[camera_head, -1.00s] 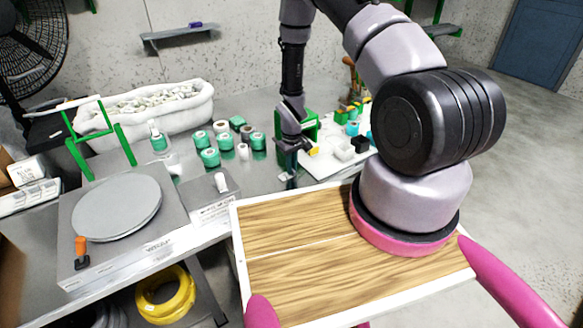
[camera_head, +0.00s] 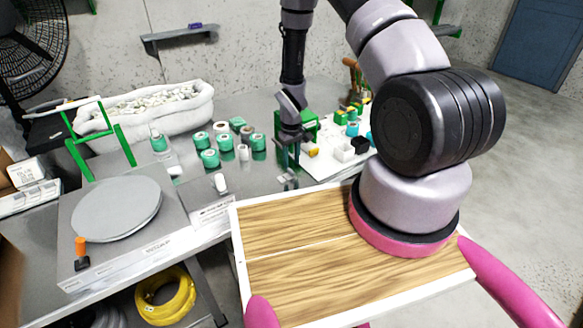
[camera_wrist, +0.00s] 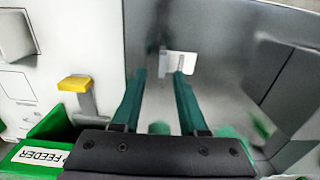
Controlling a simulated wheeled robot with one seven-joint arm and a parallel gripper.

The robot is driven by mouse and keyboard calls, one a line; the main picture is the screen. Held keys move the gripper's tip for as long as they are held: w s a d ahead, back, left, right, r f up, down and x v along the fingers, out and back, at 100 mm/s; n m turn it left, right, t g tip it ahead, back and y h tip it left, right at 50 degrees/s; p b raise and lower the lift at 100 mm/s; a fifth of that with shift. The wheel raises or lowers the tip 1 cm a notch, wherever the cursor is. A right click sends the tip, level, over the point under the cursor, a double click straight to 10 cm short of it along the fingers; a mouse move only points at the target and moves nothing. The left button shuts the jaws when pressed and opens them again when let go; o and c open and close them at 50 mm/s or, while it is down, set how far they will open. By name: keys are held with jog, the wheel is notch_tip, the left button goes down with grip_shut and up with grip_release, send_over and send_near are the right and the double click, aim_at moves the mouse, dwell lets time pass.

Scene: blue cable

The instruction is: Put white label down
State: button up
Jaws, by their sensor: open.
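The white label (camera_wrist: 184,62) is a small pale piece with a dark mark, lying on the shiny metal table. It also shows in the head view (camera_head: 287,181), beside the front edge of the table near the wooden board. My gripper (camera_wrist: 159,74) points down at the table, its two green fingers apart with nothing held between them. In the wrist view the label sits just beyond the fingertips, toward the right finger, which covers part of its edge. In the head view my gripper (camera_head: 289,168) is right above the label; the exact gap is too small to tell.
A green feeder box (camera_wrist: 38,156) and a yellow-topped part (camera_wrist: 74,84) stand left of the fingers in the wrist view. Several green rolls (camera_head: 210,158) stand left of my gripper in the head view. A white board with small bins (camera_head: 345,153) lies to the right.

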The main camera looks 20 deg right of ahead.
notch_tip(320, 180, up, 8)
jog(key=s+d+r+m+t, duration=0.1)
jog(key=s+r+m+t, duration=0.1)
jog(key=r, duration=1.3)
jog(key=s+d+r+m+t, duration=0.1)
jog(key=s+r+m, duration=0.1)
jog(key=r, duration=1.4)
jog(key=s+r+m+t+y, duration=0.2)
jog(key=s+r+m+t, duration=0.1)
jog(key=s+r, duration=1.3)
jog(key=s+t, duration=0.1)
jog(key=s, duration=0.1)
jog(key=shift+s+d+m, duration=0.15)
jog(key=shift+s+m, duration=0.25)
